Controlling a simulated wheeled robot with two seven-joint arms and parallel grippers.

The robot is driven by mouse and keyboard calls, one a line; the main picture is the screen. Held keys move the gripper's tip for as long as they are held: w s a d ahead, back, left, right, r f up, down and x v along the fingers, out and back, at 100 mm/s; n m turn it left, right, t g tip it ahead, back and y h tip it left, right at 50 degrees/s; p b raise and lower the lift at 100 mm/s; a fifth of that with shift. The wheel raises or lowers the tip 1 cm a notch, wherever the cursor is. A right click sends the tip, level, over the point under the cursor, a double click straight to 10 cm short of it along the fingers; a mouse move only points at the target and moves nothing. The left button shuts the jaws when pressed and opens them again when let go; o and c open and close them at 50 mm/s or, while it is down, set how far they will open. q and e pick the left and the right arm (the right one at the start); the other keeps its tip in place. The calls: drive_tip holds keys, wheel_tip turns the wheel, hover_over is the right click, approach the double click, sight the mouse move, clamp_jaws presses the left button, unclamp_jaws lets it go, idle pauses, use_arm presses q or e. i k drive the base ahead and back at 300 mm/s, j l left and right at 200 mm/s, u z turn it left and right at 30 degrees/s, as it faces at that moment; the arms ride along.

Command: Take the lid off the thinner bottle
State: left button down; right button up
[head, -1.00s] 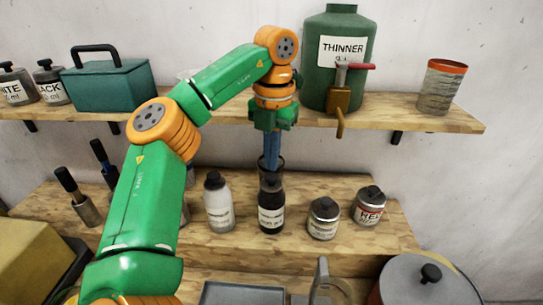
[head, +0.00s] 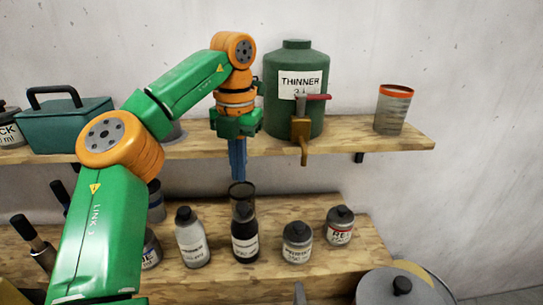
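A large green can labelled THINNER (head: 297,85), with a brass tap and red handle, stands on the upper shelf. On the lower step stand a pale bottle with a black cap (head: 191,240) and a black bottle (head: 244,240); their small labels are too blurred to read. A dark cup-like rim (head: 242,190) shows just above or behind the black bottle. My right gripper is out of view.
A teal box (head: 66,122) and a rusty cup (head: 393,110) sit on the upper shelf (head: 375,143). A lidded pot (head: 400,290) is at the bottom right.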

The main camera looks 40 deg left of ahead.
sight(186, 217)
drive_tip(key=k+l, duration=0.55)
drive_tip(key=l, duration=0.15)
drive_tip(key=k+l, duration=0.6)
drive_tip(key=l, duration=0.15)
